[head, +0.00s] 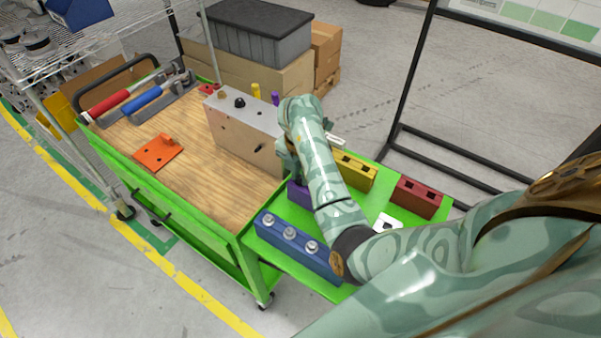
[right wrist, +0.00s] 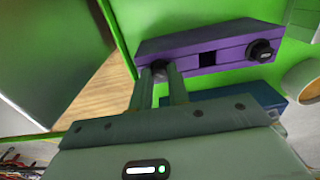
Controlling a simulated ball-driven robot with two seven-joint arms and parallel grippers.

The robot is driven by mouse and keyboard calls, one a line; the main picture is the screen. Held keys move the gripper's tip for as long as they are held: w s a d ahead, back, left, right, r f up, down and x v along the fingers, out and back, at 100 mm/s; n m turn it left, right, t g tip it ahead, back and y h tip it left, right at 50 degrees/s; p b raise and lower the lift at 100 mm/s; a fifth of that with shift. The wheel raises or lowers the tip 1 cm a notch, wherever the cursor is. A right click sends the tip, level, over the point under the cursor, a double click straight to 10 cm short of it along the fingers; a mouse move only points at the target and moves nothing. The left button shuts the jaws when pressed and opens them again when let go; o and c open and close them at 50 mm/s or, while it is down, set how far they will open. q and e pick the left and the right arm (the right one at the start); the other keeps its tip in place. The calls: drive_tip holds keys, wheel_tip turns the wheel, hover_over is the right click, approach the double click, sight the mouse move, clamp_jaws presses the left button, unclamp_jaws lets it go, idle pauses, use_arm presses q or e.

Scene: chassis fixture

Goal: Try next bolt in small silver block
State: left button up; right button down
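The silver block (head: 240,133) stands on the wooden cart top. Black pieces (head: 240,102) show on its upper face and a dark spot (head: 259,148) on its front. My right gripper (right wrist: 160,72) is over the left end of a purple bolt holder (right wrist: 225,53). Its fingers are on both sides of a dark bolt head (right wrist: 160,67) and appear closed on it; the bolt's lower part is hidden. A square hole (right wrist: 208,60) in the holder is empty, and another black bolt (right wrist: 262,50) stands at its right end. My left gripper is not in view.
On the green shelf are a blue holder (head: 300,247) with several silver bolts, a yellow holder (head: 353,171) and a red holder (head: 417,197). An orange bracket (head: 158,152) and red- and blue-handled tools (head: 142,103) lie left on the wooden top.

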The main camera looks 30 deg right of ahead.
wheel_tip(320, 180, up, 9)
drive_tip(key=p, duration=0.7)
drive_tip(key=shift+f+p, duration=0.2)
drive_tip(key=shift+p, duration=0.1)
